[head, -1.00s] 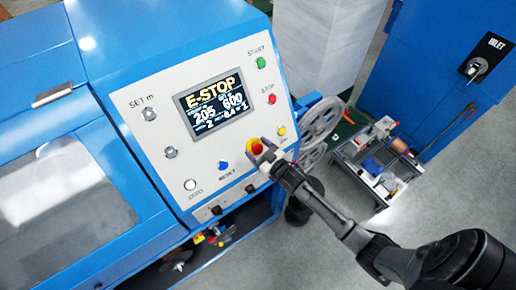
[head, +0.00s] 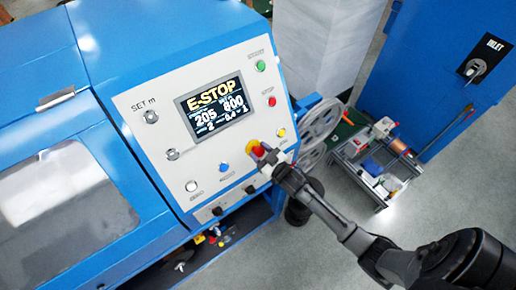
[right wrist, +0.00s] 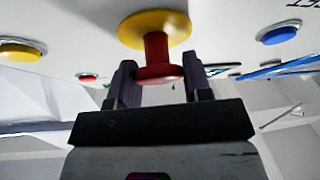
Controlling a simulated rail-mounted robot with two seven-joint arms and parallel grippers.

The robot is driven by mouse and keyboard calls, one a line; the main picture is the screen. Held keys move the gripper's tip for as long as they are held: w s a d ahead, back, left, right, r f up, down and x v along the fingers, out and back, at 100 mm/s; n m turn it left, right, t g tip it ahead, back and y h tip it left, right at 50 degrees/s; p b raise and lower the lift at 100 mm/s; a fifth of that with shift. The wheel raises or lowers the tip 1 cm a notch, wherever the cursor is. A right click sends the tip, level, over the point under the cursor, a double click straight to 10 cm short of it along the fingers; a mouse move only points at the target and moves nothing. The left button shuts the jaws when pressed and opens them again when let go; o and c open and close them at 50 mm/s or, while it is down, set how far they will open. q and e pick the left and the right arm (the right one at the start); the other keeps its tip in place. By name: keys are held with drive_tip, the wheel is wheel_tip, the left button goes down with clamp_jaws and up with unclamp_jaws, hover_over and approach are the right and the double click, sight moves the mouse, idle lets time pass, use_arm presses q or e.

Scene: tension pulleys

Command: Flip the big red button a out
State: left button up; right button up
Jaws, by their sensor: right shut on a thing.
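The big red button (head: 259,151) sits on a yellow round base at the lower right of the white control panel (head: 160,185). In the right wrist view the red button (right wrist: 157,72) shows a stem and a wider cap below its yellow disc. My right gripper (head: 264,158) is shut on the button, with one finger on each side of it; the wrist view shows the right gripper (right wrist: 158,78) close up. The display (head: 212,103) reads E-STOP. My left gripper is not in view.
A yellow button (head: 281,133), a blue button (head: 223,168), a red stop button (head: 272,101) and a green start button (head: 261,66) are on the same panel. Grey pulley wheels (head: 319,120) stand right of the panel. A tool cart (head: 375,205) stands on the floor further right.

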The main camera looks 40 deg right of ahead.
drive_tip(key=shift+r, duration=0.15)
drive_tip(key=o, duration=1.3)
drive_tip(key=shift+s, duration=0.1)
drive_tip(key=shift+s, duration=0.1)
drive_tip(key=shift+s, duration=0.25)
drive_tip(key=shift+s+d+b, duration=0.1)
drive_tip(key=shift+s+b, duration=1.35)
drive_tip(key=shift+s, duration=5.1)
